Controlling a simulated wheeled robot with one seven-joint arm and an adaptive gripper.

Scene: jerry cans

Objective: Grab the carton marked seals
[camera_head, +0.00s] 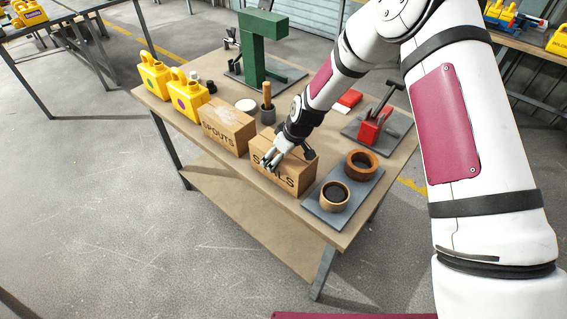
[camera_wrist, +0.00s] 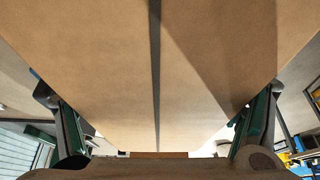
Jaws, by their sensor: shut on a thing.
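The brown carton marked SEALS (camera_head: 296,178) stands on the workbench (camera_head: 232,178), with part of its lettering hidden behind my gripper. My gripper (camera_head: 271,160) is at the carton's upper left part, coming from above. In the wrist view the carton's top (camera_wrist: 110,75), with a dark seam down the middle, fills most of the picture. The fingers of my gripper (camera_wrist: 158,125) show at the left and right sides of the carton, shut on it. The carton looks upright, and I cannot tell whether it is clear of the bench.
A carton marked SPOUTS (camera_head: 228,127) stands just left. Two yellow jerry cans (camera_head: 187,95) are at the bench's left end. A grey plate (camera_head: 343,212) with two round rings lies right. A green press (camera_head: 262,50) and a red tool (camera_head: 375,127) stand behind.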

